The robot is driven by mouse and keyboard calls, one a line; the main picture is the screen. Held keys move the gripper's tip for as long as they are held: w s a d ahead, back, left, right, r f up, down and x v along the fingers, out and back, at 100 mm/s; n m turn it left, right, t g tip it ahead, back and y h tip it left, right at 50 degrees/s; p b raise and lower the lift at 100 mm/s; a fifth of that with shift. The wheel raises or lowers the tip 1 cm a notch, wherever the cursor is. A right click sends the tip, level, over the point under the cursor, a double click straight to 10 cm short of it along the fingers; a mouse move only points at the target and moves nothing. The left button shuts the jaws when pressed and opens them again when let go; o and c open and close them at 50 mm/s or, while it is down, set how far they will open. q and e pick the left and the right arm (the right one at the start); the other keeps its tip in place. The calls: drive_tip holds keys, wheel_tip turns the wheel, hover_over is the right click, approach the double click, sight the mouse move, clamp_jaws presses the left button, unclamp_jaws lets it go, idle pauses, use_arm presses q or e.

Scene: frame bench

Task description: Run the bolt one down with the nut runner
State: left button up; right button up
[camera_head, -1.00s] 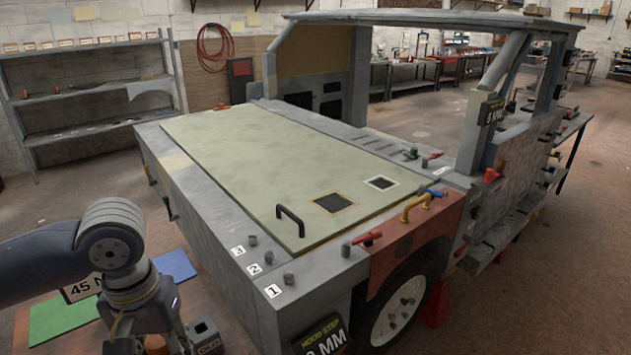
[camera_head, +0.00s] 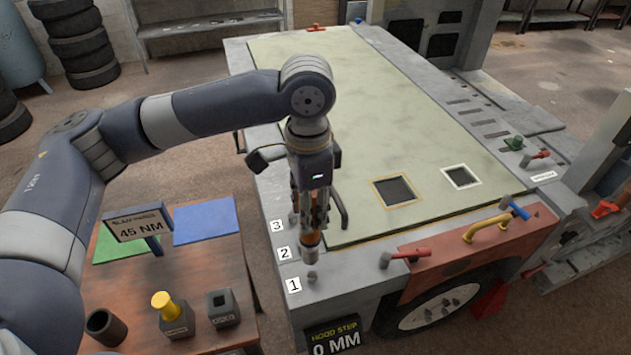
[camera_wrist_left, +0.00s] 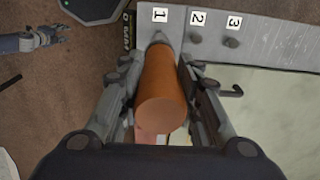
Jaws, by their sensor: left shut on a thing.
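My left gripper (camera_head: 312,205) is shut on the nut runner (camera_head: 309,238), an orange-brown cylinder with a grey socket pointing down. In the left wrist view the nut runner (camera_wrist_left: 163,90) sits between the two fingers. Bolt one (camera_head: 312,277) is a small grey stud beside label 1. The socket is just above it in the head view, seemingly with a small gap. In the wrist view the socket end lines up with label 1 (camera_wrist_left: 160,15). Bolt two (camera_wrist_left: 195,39) and bolt three (camera_wrist_left: 231,43) show there. A gripper, seemingly my right one (camera_wrist_left: 64,36), is at the left, too small to read.
The green hood (camera_head: 350,120) has a black handle (camera_head: 341,210) close beside the tool. A red clamp (camera_head: 405,256) is to the right. A sign (camera_head: 335,337) reads 0 MM. The wooden bench (camera_head: 205,265) carries a 45 NM display (camera_head: 140,225), a yellow knob (camera_head: 165,303) and dark holders.

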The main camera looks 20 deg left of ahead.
use_arm(q)
drive_tip(key=shift+d+r, duration=0.1)
drive_tip(key=shift+d, duration=0.15)
drive_tip(key=shift+s, duration=0.1)
drive_tip(key=shift+r+p, duration=0.15)
drive_tip(key=shift+p, duration=0.2)
drive_tip(key=shift+f, duration=0.9)
drive_tip(key=shift+f+b, duration=0.3)
drive_tip(key=shift+f, duration=2.2)
use_arm(e)
drive_tip(key=shift+s+d+r, duration=0.15)
drive_tip(key=shift+s+d, duration=0.55)
drive_tip(key=shift+s, duration=0.1)
drive_tip(key=shift+d, duration=0.2)
